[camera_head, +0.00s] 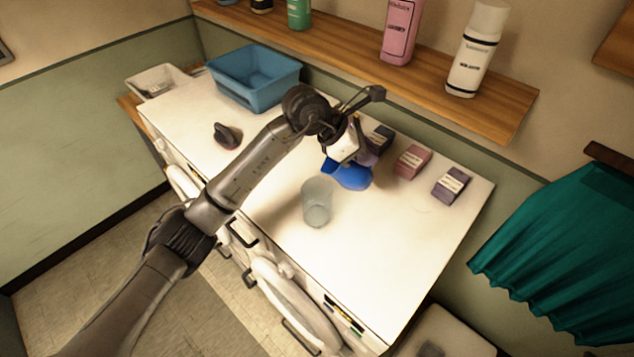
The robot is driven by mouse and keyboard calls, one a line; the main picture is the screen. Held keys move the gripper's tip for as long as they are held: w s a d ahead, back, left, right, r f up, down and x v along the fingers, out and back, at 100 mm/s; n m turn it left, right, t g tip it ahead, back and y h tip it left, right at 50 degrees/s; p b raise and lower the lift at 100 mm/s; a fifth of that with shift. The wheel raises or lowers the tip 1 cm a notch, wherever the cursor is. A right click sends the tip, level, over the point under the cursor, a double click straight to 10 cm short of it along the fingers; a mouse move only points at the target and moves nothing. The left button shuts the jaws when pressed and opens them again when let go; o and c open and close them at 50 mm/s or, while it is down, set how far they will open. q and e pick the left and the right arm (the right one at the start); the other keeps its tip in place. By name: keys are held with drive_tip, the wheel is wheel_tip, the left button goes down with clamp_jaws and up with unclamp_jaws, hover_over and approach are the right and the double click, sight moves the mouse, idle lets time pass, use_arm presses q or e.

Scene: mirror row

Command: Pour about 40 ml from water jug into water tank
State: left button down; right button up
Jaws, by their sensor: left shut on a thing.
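My left gripper (356,152) reaches over the white counter from the left and is shut on a blue jug (352,178), which I take for the water jug. The jug looks tilted, and my gripper covers part of it. I cannot tell whether it touches the counter. A clear, greyish open container (317,203), which I take for the water tank, stands upright just in front of the jug and to its left. I cannot make out water in either one. My right gripper is out of view.
Small labelled boxes, dark (379,138), pink (412,161) and purple (451,186), stand behind the jug. A blue bin (254,78) and a dark object (227,136) are at left. A shelf with bottles (478,50) hangs above. The counter's front right is clear.

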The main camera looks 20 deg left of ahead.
use_arm(q)
drive_tip(key=shift+d+f+y, duration=0.1)
drive_tip(key=shift+d+y, duration=0.05)
drive_tip(key=shift+y, duration=0.25)
idle(0.8)
idle(0.9)
drive_tip(key=shift+w+p, duration=0.1)
drive_tip(key=shift+p, duration=0.25)
